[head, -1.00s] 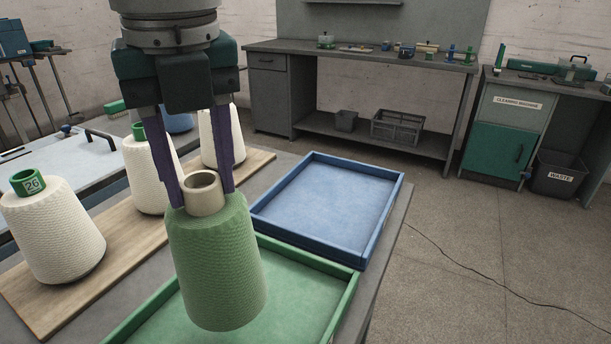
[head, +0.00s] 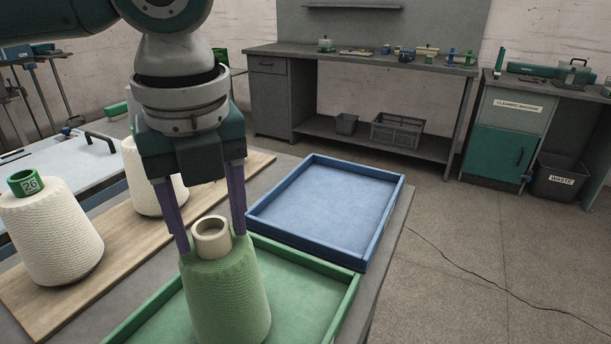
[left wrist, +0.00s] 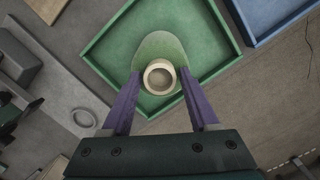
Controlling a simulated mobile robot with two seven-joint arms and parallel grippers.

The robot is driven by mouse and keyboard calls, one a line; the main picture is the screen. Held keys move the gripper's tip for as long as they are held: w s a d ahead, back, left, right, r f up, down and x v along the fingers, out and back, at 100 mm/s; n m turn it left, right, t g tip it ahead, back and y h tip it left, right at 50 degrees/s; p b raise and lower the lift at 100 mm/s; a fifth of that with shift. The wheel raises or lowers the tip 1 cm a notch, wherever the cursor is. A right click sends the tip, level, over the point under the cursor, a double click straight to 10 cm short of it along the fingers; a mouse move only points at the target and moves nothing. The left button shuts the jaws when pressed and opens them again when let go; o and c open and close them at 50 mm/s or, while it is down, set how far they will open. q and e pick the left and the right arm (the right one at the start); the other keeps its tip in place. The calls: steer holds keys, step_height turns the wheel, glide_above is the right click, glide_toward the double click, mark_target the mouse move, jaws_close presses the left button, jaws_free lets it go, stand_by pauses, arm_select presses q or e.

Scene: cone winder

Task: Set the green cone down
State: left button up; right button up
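The green cone (head: 225,295), yarn on a beige tube (head: 212,238), is upright over the green tray (head: 310,260). My left gripper (head: 211,240) is above it, its two purple fingers on either side of the cone's top, shut on it. In the left wrist view the tube (left wrist: 159,77) is between the fingertips (left wrist: 160,76), with the green yarn (left wrist: 160,46) beyond and the green tray (left wrist: 205,40) around it. The cone's lower edge is cut off in the head view, so I cannot tell whether it touches the tray floor. My right gripper is not in view.
A blue tray (head: 330,205), empty, lies just behind the green tray. White cones (head: 50,235) stand on a wooden board (head: 110,260) to the left. The rest of the green tray's visible floor is clear. A bench (head: 350,60) stands at the back.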

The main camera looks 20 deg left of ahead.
arm_select(q)
steer(key=shift+o, duration=1.1)
steer(key=shift+r, duration=0.15)
step_height(320, 180, up, 12)
steer(key=d+f+p, duration=0.1)
steer(key=p, duration=0.1)
steer(key=s+d+f+n+t+h, duration=0.2)
steer(key=s+d+f+n+h, duration=0.35)
steer(key=d+f+n, duration=0.55)
steer(key=s+a+f+n+y, duration=0.4)
steer(key=s+a+n, duration=0.5)
steer(key=n, duration=0.4)
steer(key=shift+s+f+t, duration=0.4)
steer(key=shift+s+f, duration=0.3)
steer(key=shift+s, duration=0.1)
